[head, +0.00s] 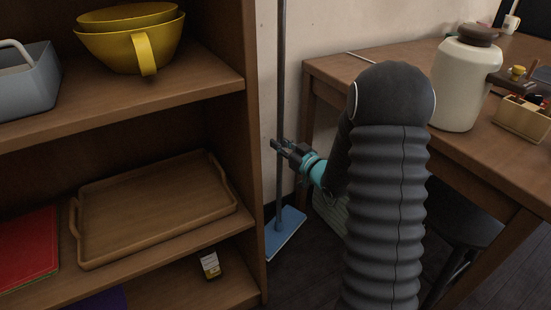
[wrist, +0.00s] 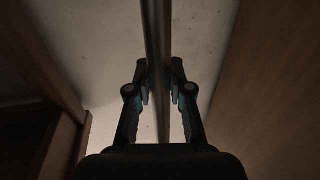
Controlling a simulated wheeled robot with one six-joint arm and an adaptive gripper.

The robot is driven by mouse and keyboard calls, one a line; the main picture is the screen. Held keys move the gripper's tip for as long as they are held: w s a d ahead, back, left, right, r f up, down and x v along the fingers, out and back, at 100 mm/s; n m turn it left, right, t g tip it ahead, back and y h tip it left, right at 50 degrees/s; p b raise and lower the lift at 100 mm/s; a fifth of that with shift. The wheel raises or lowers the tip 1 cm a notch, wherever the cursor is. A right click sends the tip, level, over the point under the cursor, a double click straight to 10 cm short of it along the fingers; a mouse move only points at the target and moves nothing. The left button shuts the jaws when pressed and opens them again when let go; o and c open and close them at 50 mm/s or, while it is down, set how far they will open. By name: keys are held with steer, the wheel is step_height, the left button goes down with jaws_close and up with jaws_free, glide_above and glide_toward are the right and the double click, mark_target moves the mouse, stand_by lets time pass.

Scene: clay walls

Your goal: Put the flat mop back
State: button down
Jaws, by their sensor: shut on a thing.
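The flat mop has a dark upright pole (head: 281,95) and a flat blue head (head: 284,232) on the floor, in the gap between the shelf unit and the table. The pole also runs through the middle of the wrist view (wrist: 158,50). My gripper (head: 278,147) is shut on the pole, partway up. In the wrist view, the gripper's two fingers (wrist: 160,88) stand on either side of the pole. The pole's top is outside the head view. Part of the mop head is hidden behind the shelf's side.
A wooden shelf unit (head: 252,140) stands close on the left, holding yellow bowls (head: 112,48), a wooden tray (head: 150,205) and a grey caddy (head: 40,88). A wooden table (head: 395,62) with a cream jar (head: 455,85) stands right, a dark stool (head: 465,222) below. A pale wall is behind.

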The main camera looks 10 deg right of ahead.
step_height(320, 180, down, 7)
steer(key=w+a, duration=0.1)
steer(key=w, duration=0.1)
steer(key=shift+w+b, duration=0.15)
steer(key=shift+b, duration=0.25)
stand_by(0.4)
steer(key=shift+a+f, duration=0.1)
steer(key=c, duration=1.1)
jaws_free()
steer(key=shift+o, duration=0.2)
